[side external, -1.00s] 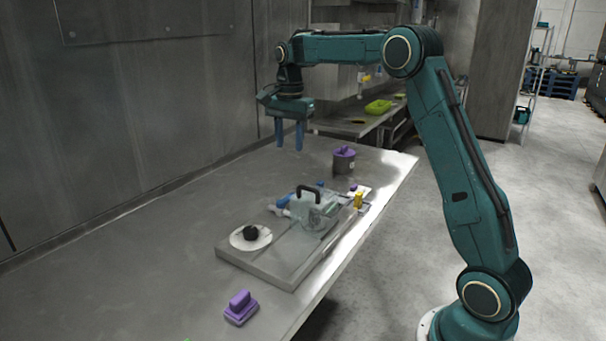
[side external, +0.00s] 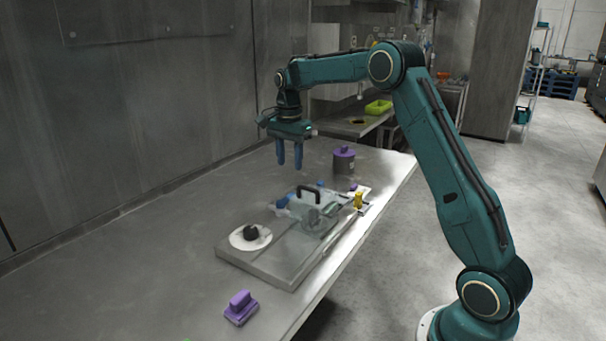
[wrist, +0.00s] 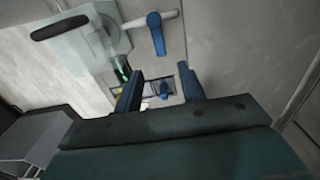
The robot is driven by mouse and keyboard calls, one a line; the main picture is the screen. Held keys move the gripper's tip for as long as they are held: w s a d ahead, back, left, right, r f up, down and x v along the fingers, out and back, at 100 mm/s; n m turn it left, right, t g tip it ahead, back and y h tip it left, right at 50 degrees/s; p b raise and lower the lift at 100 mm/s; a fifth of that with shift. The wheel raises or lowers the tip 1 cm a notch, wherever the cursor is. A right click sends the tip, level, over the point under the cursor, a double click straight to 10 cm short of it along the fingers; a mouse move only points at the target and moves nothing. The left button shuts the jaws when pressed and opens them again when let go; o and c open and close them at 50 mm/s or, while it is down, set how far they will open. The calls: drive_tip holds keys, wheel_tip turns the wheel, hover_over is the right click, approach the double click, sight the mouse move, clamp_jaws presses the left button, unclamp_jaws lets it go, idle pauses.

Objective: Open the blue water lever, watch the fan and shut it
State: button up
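The blue lever (wrist: 155,32) sits on a white pipe (wrist: 170,14) in the wrist view. In the side view the lever (side external: 282,203) is partly visible beside the clear housing (side external: 312,212), which has a black handle. A round, fan-like part shows inside the housing but is unclear. My gripper (side external: 290,158) hangs above the table, behind the housing and apart from everything. In the wrist view its blue fingers (wrist: 160,87) are spread with nothing held. A small blue part (wrist: 164,90) shows below, between the fingers.
The grey base plate (side external: 262,264) carries a white disc (side external: 238,240) with a black knob (side external: 251,231). A grey pot with purple lid (side external: 343,162) stands behind, a yellow part (side external: 358,200) at the right, a purple block (side external: 241,307) in front. The table's left side is clear.

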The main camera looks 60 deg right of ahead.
sight(290, 195)
wheel_tip(290, 195, down, 10)
drive_tip(key=shift+r, duration=0.25)
idle(0.4)
clamp_jaws()
